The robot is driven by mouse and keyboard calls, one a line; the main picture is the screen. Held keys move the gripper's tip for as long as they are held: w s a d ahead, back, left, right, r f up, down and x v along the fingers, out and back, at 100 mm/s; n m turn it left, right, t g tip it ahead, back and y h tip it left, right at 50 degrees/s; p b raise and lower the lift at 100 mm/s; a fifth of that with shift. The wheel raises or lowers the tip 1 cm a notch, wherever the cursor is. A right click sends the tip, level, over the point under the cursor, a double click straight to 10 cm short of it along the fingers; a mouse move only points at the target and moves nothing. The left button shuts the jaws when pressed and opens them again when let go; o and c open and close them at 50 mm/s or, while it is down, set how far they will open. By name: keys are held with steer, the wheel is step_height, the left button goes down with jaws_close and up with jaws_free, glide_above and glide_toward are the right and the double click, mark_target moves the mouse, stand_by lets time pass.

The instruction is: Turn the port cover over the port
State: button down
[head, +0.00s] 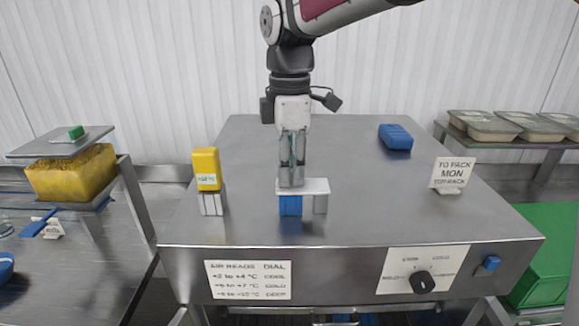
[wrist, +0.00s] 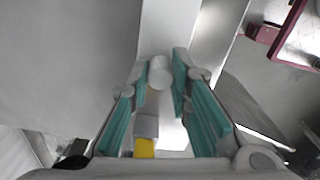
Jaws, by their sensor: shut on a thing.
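A flat pale plate, which looks like the port cover (head: 318,186), lies level above the steel housing (head: 250,150) near its front middle. A blue block (head: 290,205) stands under its left part and a grey block (head: 320,205) under its right part. My gripper (head: 292,183) points straight down onto the plate. In the wrist view my gripper (wrist: 167,85) is shut on a round white knob (wrist: 160,72) between its teal pads. The pale plate shows beyond it (wrist: 165,30). The port opening cannot be made out.
A yellow unit (head: 207,168) on a grey stand is left of the gripper. A blue block (head: 395,137) lies at back right, near the "TO PACK" sign (head: 453,173). A dial (head: 423,282) is on the front face. The housing top between them is clear.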

steer(key=c, duration=1.4)
jaws_free()
steer(key=shift+c, duration=0.2)
step_height(320, 180, up, 12)
